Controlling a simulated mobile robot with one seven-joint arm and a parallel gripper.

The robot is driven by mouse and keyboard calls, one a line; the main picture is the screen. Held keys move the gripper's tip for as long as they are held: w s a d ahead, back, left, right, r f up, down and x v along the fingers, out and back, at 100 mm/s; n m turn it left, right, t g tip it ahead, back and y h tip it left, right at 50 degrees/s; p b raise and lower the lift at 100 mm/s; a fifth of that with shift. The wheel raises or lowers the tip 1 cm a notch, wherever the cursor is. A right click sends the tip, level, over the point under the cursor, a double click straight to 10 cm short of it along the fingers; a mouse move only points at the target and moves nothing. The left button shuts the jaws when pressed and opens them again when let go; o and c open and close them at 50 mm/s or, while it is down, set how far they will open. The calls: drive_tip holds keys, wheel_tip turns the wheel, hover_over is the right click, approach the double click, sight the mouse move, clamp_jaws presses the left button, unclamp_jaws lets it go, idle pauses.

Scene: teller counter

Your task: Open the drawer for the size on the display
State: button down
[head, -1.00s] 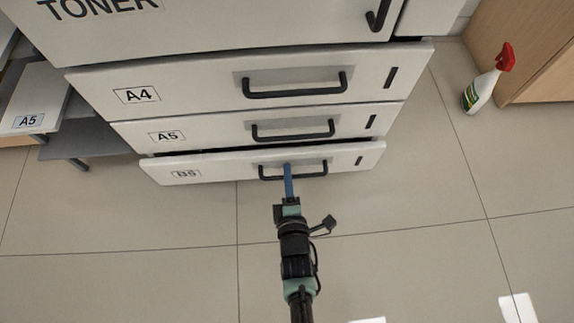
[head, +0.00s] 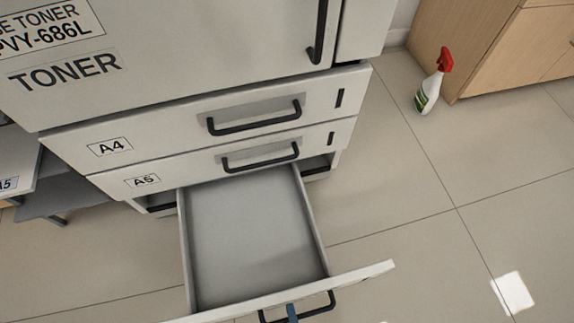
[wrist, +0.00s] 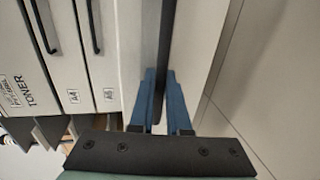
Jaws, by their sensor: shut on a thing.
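The bottom drawer (head: 245,235) stands pulled far out of the grey cabinet, and its inside is empty. Its front was labelled B5 in the earlier head view; the label does not show now. My gripper (head: 292,313) is at the bottom edge of the head view, at the drawer's black handle (head: 322,306). In the wrist view the blue fingers of my gripper (wrist: 160,105) are shut on the dark handle bar (wrist: 163,60). The A4 drawer (head: 160,132) and A5 drawer (head: 190,168) above are closed. The display with the size is not in view.
A toner door (head: 180,60) is above the drawers. A spray bottle (head: 431,85) stands on the floor beside a wooden cabinet (head: 480,45) at the upper right. A grey shelf (head: 55,195) is at the left.

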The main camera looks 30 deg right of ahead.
drive_tip(key=shift+v, duration=0.85)
drive_tip(key=shift+f, duration=0.15)
drive_tip(key=c, duration=1.2)
unclamp_jaws()
drive_tip(key=shift+o, duration=0.2)
drive_tip(key=p+v, duration=0.2)
drive_tip(key=v, duration=1.1)
drive_tip(key=shift+p, duration=0.4)
drive_tip(key=shift+s, duration=0.15)
